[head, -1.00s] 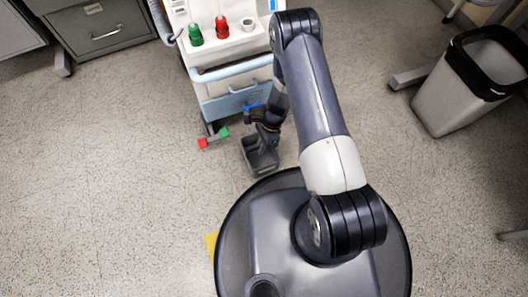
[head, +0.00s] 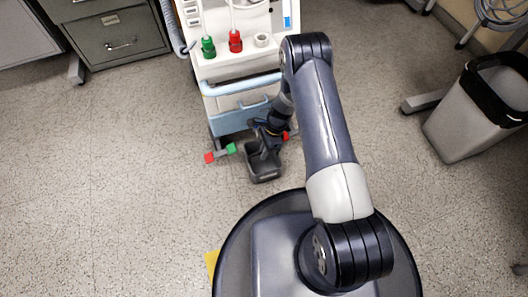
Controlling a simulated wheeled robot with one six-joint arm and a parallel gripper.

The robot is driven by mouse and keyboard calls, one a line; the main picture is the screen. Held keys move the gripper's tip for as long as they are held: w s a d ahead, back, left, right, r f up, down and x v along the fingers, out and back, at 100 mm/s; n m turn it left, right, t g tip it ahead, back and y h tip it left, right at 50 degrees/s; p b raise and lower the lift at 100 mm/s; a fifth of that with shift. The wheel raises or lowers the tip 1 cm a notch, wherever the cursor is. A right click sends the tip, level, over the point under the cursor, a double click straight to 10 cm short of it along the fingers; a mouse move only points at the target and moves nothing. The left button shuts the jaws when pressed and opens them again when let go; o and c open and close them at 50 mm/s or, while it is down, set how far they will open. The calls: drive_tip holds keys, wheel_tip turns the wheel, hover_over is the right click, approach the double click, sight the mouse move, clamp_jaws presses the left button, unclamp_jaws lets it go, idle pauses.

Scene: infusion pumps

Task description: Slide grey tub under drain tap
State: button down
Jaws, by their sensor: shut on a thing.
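The grey tub (head: 264,174) is a small open box on the floor in front of the white and pale blue machine cart (head: 243,120). My gripper (head: 268,147) reaches down from above and is shut on the tub's rim or wall on the cart side. The exact grip is small and dark. The tub looks upright and seems to rest on the floor. I cannot make out the drain tap clearly; my gripper and wrist cover that part of the cart's lower front.
Red and green pedals (head: 220,153) stick out left of the tub at the cart's foot. A grey bin with a black liner (head: 470,115) stands at the right. A grey cabinet (head: 115,40) is at the back left. The floor at the left is clear.

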drive_tip(key=shift+f, duration=0.15)
drive_tip(key=shift+f, duration=0.25)
drive_tip(key=c, duration=1.4)
unclamp_jaws()
